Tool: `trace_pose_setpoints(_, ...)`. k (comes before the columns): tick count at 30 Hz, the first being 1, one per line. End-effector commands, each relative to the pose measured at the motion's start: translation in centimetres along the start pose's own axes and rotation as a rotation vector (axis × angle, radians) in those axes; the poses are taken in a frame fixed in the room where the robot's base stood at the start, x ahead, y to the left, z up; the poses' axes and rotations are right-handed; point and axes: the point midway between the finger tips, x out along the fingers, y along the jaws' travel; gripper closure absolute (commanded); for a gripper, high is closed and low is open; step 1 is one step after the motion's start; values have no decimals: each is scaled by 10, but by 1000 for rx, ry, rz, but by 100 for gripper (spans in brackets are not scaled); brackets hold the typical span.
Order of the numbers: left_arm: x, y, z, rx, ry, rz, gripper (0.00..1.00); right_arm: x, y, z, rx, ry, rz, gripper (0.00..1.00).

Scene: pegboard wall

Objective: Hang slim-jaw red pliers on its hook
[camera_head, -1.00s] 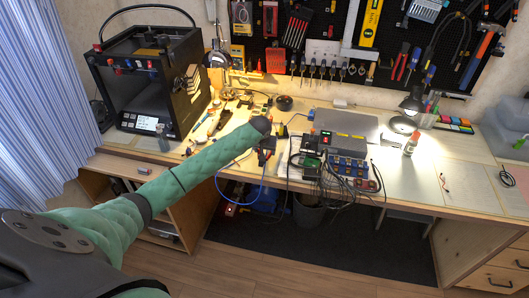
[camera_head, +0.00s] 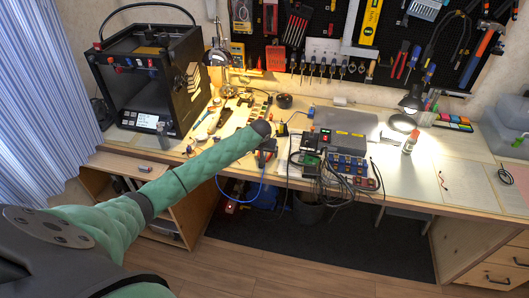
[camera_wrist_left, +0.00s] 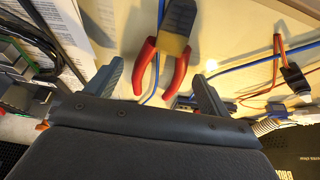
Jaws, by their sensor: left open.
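Pliers with red handles (camera_wrist_left: 180,72) lie on the light worktop in the left wrist view. The handles point towards my gripper, and a yellow and dark part shows beyond them. My left gripper (camera_wrist_left: 157,70) is open, with one finger on each side of the handles and a gap to both. In the head view my left gripper (camera_head: 266,150) is over the front part of the bench, largely hidden by my arm. I cannot make out these pliers there. My right gripper is not in view.
The pegboard (camera_head: 340,20) behind the bench carries many tools, including red-handled pliers (camera_head: 400,62). A black 3D printer (camera_head: 150,75) stands at the left. A power supply with cables (camera_head: 345,165) is right of my gripper. Blue cables (camera_wrist_left: 235,72) run near the right finger.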

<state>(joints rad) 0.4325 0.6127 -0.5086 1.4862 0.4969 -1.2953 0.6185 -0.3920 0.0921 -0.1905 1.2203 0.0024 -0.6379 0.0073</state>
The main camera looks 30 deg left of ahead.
Motion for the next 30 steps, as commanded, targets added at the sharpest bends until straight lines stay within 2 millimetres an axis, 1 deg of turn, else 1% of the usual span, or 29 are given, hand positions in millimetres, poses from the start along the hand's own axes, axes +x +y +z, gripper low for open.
trace_pose_setpoints(3,-3,0,-1,0,1,0,19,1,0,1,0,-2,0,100)
trace_pose_setpoints(6,-12,0,-1,0,2,0,19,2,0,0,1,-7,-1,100)
trace_pose_setpoints(8,-20,0,-1,1,3,1,19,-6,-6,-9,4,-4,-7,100)
trace_pose_setpoints(9,-27,0,0,1,2,0,19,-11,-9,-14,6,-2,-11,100)
trace_pose_setpoints(18,-85,0,-1,1,3,0,19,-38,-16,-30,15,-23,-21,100)
trace_pose_setpoints(21,-100,0,-1,0,2,1,19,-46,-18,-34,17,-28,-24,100)
trace_pose_setpoints(25,-114,0,-1,0,0,1,19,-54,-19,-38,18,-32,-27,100)
trace_pose_setpoints(30,-122,0,-1,0,1,0,19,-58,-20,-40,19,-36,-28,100)
